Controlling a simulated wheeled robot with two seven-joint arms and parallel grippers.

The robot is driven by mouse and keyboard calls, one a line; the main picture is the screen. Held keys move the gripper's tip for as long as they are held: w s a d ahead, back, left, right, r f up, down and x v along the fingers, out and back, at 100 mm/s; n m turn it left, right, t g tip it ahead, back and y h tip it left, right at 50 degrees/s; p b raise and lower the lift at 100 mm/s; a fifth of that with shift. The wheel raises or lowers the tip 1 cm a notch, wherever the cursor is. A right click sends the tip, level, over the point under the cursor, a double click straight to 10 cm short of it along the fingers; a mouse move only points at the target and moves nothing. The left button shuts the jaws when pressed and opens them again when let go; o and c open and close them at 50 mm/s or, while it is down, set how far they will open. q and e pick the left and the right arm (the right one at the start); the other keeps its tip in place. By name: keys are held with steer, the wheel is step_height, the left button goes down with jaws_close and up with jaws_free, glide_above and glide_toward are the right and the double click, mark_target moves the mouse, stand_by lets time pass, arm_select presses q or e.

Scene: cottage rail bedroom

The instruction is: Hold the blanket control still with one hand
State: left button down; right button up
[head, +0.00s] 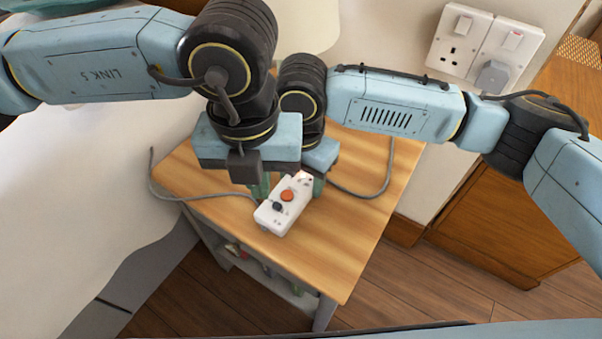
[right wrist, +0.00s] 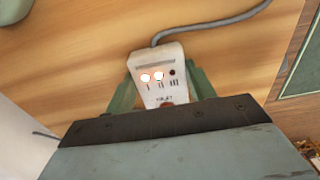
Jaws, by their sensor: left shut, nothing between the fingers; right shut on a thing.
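The blanket control (head: 279,213) is a white box with an orange round button and a dark knob. It lies on the bedside table (head: 345,245). In the right wrist view the control (right wrist: 161,92) shows two lit lights and sits between the green fingers of my right gripper (right wrist: 163,98), which is shut on it. In the head view my right gripper is partly hidden behind the left one. My left gripper (head: 262,187) is shut and empty, just above and beside the control's left side; whether it touches the control I cannot tell.
A grey cable (head: 200,197) runs from the control over the table's left edge, and another (head: 375,190) lies to the right. The bed (head: 90,200) is at left. A wall socket (head: 485,42), a wooden cabinet (head: 500,200) and a lamp (head: 308,25) stand beyond. The table's front is clear.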

steer(key=o, duration=1.1)
step_height(320, 180, up, 12)
steer(key=shift+r, duration=0.1)
